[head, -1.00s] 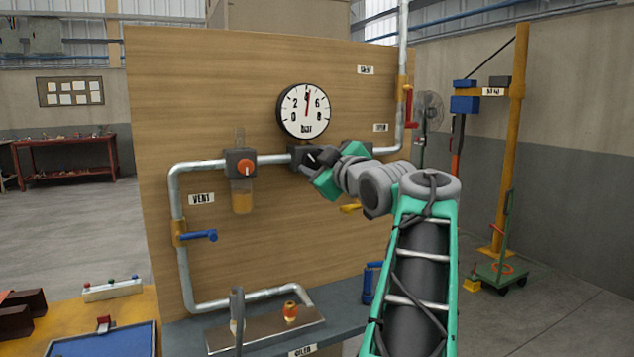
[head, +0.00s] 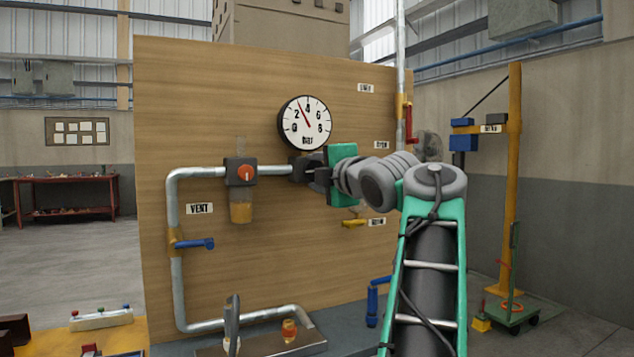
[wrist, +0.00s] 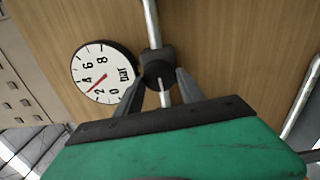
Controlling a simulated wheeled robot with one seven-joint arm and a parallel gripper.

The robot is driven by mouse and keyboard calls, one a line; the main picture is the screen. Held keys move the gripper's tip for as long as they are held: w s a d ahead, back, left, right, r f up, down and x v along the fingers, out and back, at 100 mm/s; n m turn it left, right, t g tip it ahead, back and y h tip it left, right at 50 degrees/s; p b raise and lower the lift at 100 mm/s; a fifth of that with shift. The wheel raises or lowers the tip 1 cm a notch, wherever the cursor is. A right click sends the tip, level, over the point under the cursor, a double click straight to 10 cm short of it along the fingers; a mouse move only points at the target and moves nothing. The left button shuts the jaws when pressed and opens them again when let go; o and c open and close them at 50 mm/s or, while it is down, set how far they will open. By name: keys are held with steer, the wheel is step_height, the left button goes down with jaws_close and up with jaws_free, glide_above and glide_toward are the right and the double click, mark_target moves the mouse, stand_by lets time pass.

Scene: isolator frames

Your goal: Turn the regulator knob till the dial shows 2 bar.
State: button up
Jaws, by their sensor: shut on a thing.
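The dial (head: 305,123) is a round white gauge marked in bar on the wooden panel. Its red needle points up and left, between 2 and 4; the wrist view of the dial (wrist: 104,74) agrees. Below it, the dark regulator (head: 299,169) sits in the pipe line. My gripper (head: 318,172) reaches it from the right. In the wrist view, the black round regulator knob (wrist: 158,70) with a pale mark lies between the two fingers of my gripper (wrist: 160,86), which are shut on it. In the head view the gripper hides most of the knob.
A blue valve handle (head: 196,244) is at the lower left pipe, a yellow handle (head: 354,223) below my gripper, and a red handle (head: 408,122) on the right pipe.

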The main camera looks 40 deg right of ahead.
steer(key=shift+f+n+b, duration=0.1)
steer(key=shift+n+b, duration=0.5)
steer(key=shift+n, duration=0.6)
steer(key=o, duration=1.3)
steer(key=v, duration=0.7)
steer(key=shift+s+a, duration=0.15)
steer(key=shift+s, duration=0.2)
